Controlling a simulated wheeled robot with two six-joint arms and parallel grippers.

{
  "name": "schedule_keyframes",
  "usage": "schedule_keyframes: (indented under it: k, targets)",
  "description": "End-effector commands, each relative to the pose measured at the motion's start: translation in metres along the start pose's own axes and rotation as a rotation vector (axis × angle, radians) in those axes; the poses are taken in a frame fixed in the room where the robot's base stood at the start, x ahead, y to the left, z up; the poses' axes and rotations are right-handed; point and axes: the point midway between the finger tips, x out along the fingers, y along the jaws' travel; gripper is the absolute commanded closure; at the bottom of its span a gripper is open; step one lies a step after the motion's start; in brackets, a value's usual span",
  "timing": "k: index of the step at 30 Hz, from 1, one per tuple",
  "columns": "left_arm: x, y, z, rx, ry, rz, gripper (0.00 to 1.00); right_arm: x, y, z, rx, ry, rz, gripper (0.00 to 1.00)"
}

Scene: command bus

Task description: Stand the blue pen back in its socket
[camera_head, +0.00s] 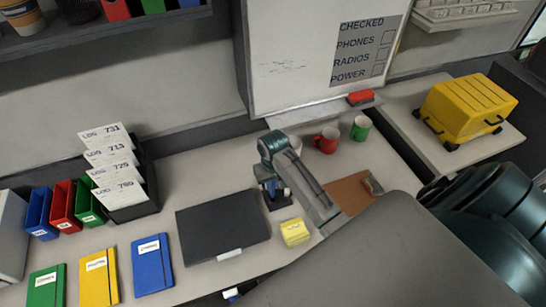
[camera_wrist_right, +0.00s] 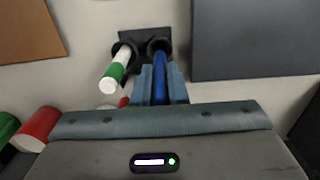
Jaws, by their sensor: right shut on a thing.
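My right gripper (camera_head: 272,185) is shut on the blue pen (camera_wrist_right: 158,80), which shows between the fingers in the right wrist view (camera_wrist_right: 160,88). The far end of the pen meets the right-hand socket of a small black pen holder (camera_wrist_right: 139,37); I cannot tell how deep it sits. A white and green pen (camera_wrist_right: 115,68) stands in the left-hand socket, beside the fingers. In the head view the holder (camera_head: 279,202) is mostly hidden under my right gripper. My left gripper is not in view.
A dark flat case (camera_head: 222,222) lies left of the holder, with yellow notes (camera_head: 295,232) in front. A brown board (camera_head: 346,195), a red mug (camera_head: 326,140) and a green mug (camera_head: 361,128) are to the right. Log cards (camera_head: 112,165) stand at the left.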

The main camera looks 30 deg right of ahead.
Motion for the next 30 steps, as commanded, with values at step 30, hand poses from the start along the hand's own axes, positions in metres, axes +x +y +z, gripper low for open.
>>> schedule_keyframes:
  k: [30]
  targets:
    - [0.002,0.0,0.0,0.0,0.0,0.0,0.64,0.018,0.0,0.0,0.0,0.0,0.0,1.0]
